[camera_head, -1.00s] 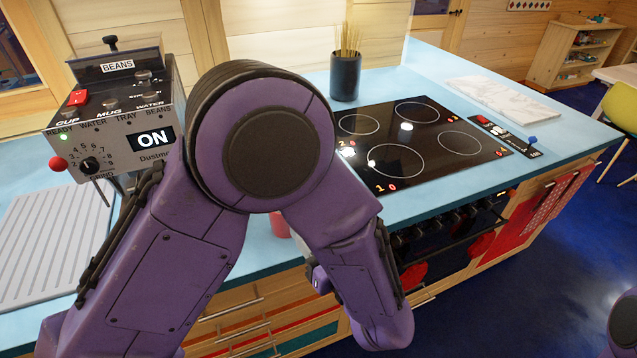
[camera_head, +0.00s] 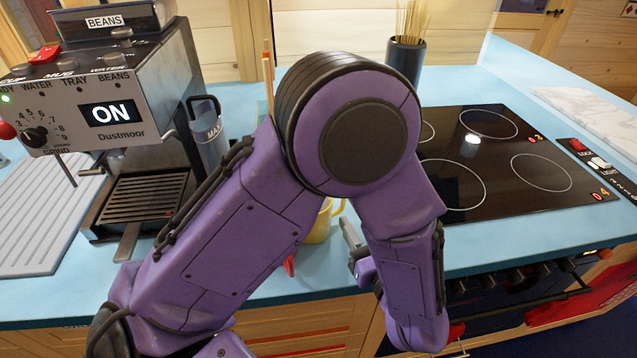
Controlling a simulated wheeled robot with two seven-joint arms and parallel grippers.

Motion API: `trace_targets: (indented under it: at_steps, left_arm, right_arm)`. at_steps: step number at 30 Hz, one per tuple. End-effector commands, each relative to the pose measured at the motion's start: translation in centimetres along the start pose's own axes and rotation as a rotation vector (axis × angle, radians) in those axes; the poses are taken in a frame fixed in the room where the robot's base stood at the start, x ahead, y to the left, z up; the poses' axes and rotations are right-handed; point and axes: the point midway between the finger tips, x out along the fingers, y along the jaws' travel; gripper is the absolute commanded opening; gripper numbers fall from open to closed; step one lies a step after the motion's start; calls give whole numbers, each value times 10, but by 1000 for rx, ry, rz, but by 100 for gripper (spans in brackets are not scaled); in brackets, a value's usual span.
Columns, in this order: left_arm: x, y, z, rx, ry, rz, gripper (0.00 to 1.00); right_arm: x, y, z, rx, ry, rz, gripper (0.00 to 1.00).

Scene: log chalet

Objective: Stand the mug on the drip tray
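The coffee machine (camera_head: 120,138) reads ON and stands at the left of the counter. Its slotted drip tray (camera_head: 146,194) sits low at its front with nothing on it. A yellow mug (camera_head: 318,228) is on the counter behind my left arm. The arm hides most of it; part of its body and handle shows. My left gripper (camera_head: 350,238) is just right of the mug, apart from its handle in the picture. One grey finger shows, and the rest is hidden by my own arm, so its opening is unclear. My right gripper is out of view.
A water jug (camera_head: 207,135) marked MAX stands at the machine's right side. A grey ridged board (camera_head: 42,225) lies to the left. The black cooktop (camera_head: 500,165) is at the right, with a dark pot of sticks (camera_head: 405,60) behind it.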

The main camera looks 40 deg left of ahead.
Motion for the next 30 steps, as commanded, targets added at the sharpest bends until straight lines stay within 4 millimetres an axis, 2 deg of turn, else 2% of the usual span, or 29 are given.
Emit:
trace_targets:
  at_steps: [3,8,12,15,23,24,26,27,30]
  left_arm:
    - [21,0,4,1,1,1,37]
    - [40,-2,4,2,0,0,37]
    - [66,-6,2,3,0,2,37]
    - [80,-6,0,1,0,2,37]
    - [84,-6,-2,0,0,2,37]
    - [84,-6,-2,0,0,2,24]
    - [84,-6,-2,0,0,2,4]
    - [84,-6,-2,0,0,2,0]
    - [84,-6,-2,0,0,2,0]
  right_arm:
    - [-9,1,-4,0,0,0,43]
    - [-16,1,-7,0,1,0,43]
    - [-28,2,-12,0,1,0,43]
    - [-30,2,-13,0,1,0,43]
    - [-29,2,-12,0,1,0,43]
    - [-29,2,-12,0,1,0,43]
    - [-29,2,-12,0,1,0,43]
    - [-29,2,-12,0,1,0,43]
    - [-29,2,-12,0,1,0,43]
